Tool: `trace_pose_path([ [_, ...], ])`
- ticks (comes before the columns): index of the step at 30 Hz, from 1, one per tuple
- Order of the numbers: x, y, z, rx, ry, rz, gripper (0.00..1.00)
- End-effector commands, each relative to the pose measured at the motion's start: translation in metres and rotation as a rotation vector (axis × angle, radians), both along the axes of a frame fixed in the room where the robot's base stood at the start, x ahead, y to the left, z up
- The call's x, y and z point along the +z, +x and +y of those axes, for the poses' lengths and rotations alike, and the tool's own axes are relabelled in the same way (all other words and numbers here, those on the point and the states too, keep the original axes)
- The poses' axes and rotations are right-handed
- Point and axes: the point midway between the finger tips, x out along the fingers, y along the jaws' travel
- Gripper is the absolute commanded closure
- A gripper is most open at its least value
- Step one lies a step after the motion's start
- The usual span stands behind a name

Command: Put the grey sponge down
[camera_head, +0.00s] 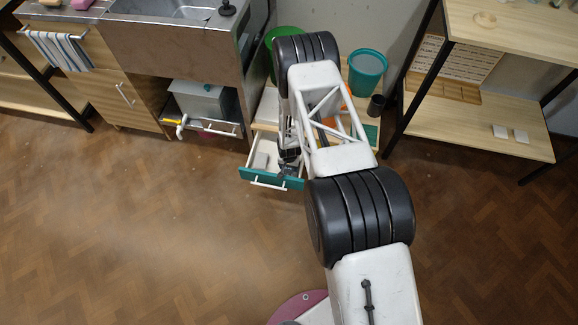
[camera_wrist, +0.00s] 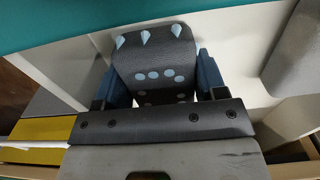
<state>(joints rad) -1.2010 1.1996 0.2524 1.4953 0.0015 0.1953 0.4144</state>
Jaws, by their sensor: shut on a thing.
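In the wrist view, my gripper (camera_wrist: 160,80) has its blue fingers closed on the two sides of a dark grey block, the grey sponge (camera_wrist: 150,60), which has pale blue dots and small pale blue cones. It is over the white inside of an open drawer (camera_wrist: 240,25); I cannot tell whether it touches the drawer floor. In the head view, my gripper (camera_head: 288,167) is low at the right part of the teal-fronted drawer (camera_head: 258,178). The sponge cannot be made out there.
A light grey block (camera_wrist: 298,50) lies in the drawer to the right of the sponge; it also shows in the head view (camera_head: 262,159). A teal bucket (camera_head: 367,72) and a dark cup (camera_head: 376,106) stand behind my arm. A sink cabinet (camera_head: 180,45) is left, shelves (camera_head: 470,120) right. Floor in front is clear.

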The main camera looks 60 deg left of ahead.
Motion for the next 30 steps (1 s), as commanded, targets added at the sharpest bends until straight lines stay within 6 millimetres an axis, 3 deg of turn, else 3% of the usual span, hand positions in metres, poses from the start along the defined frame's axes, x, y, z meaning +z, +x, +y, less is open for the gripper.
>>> trace_pose_path([
  [1, -0.001, 0.000, 0.000, 0.000, 0.000, 0.000, 0.61],
  [2, -0.001, 0.000, 0.000, 0.000, 0.000, 0.000, 0.31],
  [3, -0.001, 0.000, 0.000, 0.000, 0.000, 0.000, 0.24],
  [19, 0.006, 0.000, 0.000, 0.000, 0.000, 0.000, 0.24],
  [30, 0.035, 0.000, 0.001, 0.000, 0.001, 0.000, 0.24],
])
